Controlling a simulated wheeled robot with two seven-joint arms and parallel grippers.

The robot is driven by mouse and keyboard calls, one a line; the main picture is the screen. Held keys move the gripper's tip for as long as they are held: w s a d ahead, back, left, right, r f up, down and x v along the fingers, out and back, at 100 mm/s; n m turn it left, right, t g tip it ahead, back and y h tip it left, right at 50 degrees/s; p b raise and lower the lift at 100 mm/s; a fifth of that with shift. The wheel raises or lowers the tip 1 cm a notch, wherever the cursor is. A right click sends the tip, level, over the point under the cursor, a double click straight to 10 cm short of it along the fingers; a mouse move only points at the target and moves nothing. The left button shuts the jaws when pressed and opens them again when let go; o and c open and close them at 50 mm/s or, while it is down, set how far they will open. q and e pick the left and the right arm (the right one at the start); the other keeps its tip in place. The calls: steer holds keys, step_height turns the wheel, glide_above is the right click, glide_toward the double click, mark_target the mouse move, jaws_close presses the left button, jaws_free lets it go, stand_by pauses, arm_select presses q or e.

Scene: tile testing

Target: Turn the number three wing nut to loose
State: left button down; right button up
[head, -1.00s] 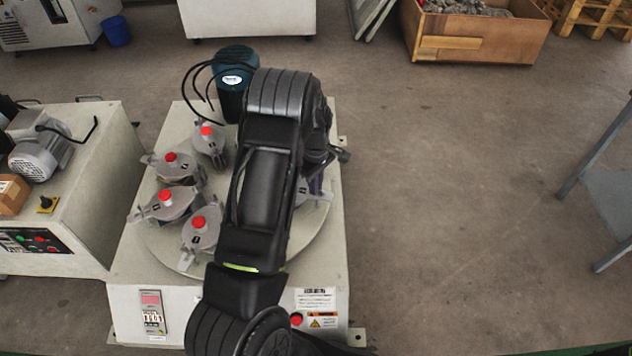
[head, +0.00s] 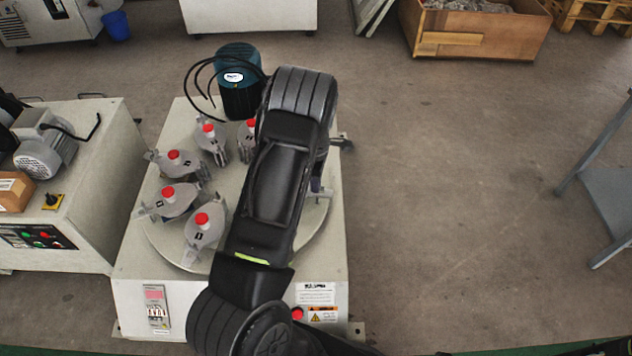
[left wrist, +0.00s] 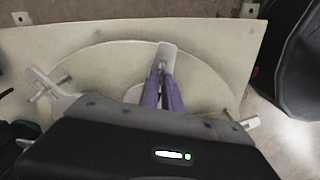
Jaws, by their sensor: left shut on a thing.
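Several grey clamped pots with red knobs, such as one (head: 202,232) at the front, stand in a ring on a round plate (head: 165,243) in the head view. Other pale metal arms (left wrist: 40,85) stick out at the left and right. I cannot read the held piece's number. My right gripper is not in view.
A teal motor (head: 238,90) with black cables stands behind the ring. A bench with a grey motor (head: 42,150) and a control panel is at the left. A wooden crate (head: 475,38) is at the back. The floor at the right is mostly clear, with a grey stand (head: 612,200) at the edge.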

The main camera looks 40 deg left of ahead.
arm_select(q)
steer(key=c, duration=1.6)
jaws_free()
steer(key=shift+o, duration=0.2)
step_height(320, 180, up, 8)
steer(key=shift+f+p, duration=0.1)
steer(key=shift+p, duration=0.8)
